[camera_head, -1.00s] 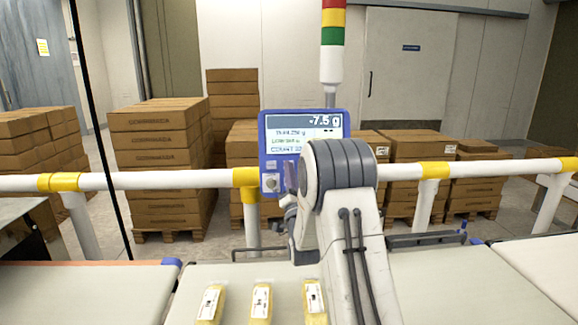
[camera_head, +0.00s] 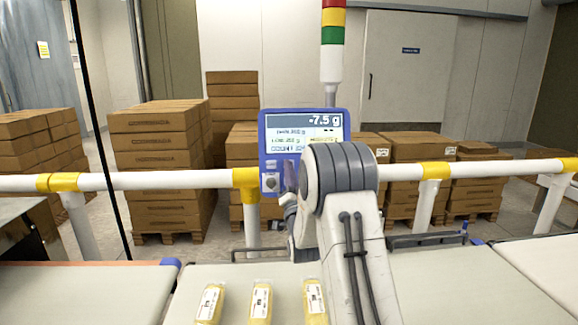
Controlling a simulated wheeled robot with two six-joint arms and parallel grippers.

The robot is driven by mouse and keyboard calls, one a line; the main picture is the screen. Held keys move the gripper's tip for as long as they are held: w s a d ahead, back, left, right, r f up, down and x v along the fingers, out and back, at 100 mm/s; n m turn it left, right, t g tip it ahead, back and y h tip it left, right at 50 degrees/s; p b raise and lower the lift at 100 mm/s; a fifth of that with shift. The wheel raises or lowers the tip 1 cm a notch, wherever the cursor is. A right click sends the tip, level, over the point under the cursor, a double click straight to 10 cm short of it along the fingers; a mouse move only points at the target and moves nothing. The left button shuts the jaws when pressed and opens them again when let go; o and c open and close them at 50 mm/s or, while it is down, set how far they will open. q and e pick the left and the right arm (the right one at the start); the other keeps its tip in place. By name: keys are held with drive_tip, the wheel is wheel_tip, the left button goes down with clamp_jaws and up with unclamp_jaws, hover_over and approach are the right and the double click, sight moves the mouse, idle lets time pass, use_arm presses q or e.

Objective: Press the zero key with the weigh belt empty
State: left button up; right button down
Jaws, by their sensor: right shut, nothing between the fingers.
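My right gripper (camera_head: 290,180) is shut and empty, in front of the panel's lower part just right of the round button. My arm hides much of it and the panel's lower right; I cannot tell whether it touches a key. The middle belt (camera_head: 215,275) carries three yellow packs (camera_head: 260,303) at its near edge. My left gripper is out of view.
A white rail with yellow joints (camera_head: 150,181) crosses behind the belts. A red, yellow and green light tower (camera_head: 332,35) rises behind the panel. Stacked cartons (camera_head: 155,160) stand beyond the rail. A left belt (camera_head: 80,290) adjoins the middle one.

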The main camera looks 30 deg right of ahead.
drive_tip(key=shift+w+d+f, duration=0.1)
drive_tip(key=shift+w, duration=0.15)
idle(0.6)
drive_tip(key=shift+s+a+r+b, duration=0.25)
drive_tip(key=shift+s+a+b, duration=0.1)
drive_tip(key=shift+s+b, duration=0.3)
drive_tip(key=shift+s, duration=0.1)
drive_tip(key=s, duration=0.1)
drive_tip(key=s+a+r, duration=0.1)
drive_tip(key=s, duration=0.1)
drive_tip(key=s+a+b, duration=0.1)
drive_tip(key=shift+s+r, duration=0.15)
drive_tip(key=shift+r, duration=0.05)
idle(0.6)
